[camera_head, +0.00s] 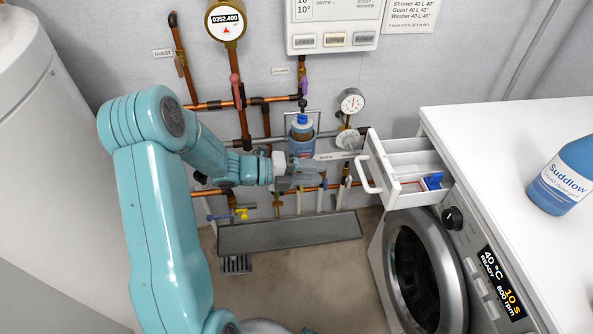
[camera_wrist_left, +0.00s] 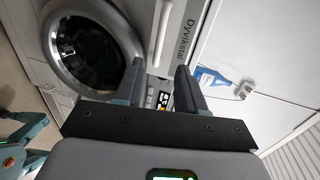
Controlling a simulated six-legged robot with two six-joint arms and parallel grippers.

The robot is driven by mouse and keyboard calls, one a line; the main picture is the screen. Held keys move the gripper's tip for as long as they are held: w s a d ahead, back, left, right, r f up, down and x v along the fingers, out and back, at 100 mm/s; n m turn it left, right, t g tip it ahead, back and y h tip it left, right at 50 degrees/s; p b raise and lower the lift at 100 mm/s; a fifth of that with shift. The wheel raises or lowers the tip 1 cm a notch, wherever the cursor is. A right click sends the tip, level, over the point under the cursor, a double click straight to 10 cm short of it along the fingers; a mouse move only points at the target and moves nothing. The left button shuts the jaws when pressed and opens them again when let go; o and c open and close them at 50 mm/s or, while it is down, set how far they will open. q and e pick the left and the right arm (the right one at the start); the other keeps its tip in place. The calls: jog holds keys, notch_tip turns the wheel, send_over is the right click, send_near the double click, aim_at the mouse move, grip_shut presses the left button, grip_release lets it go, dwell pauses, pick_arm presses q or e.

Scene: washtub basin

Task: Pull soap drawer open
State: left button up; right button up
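The soap drawer (camera_head: 412,172) is white and stands pulled out from the upper front of the washing machine (camera_head: 470,215). Its compartments show from above, with a small blue piece inside. Its white bar handle (camera_head: 367,176) faces left. My left gripper (camera_head: 292,181) is left of the handle, apart from it, pointing right. In the left wrist view my left gripper (camera_wrist_left: 158,88) has its two fingers apart with nothing held between them. The washer's round door (camera_wrist_left: 92,48) shows beyond the left finger. My right gripper is in neither view.
A blue Suddlow bottle (camera_head: 563,178) stands on the white top (camera_head: 500,150) of the machine. Pipes, a gauge (camera_head: 351,101) and a blue-capped bottle (camera_head: 302,135) are at the wall behind my gripper. A grey trough (camera_head: 290,235) lies below.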

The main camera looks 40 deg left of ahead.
pick_arm(q)
jog(key=shift+v, duration=2.35)
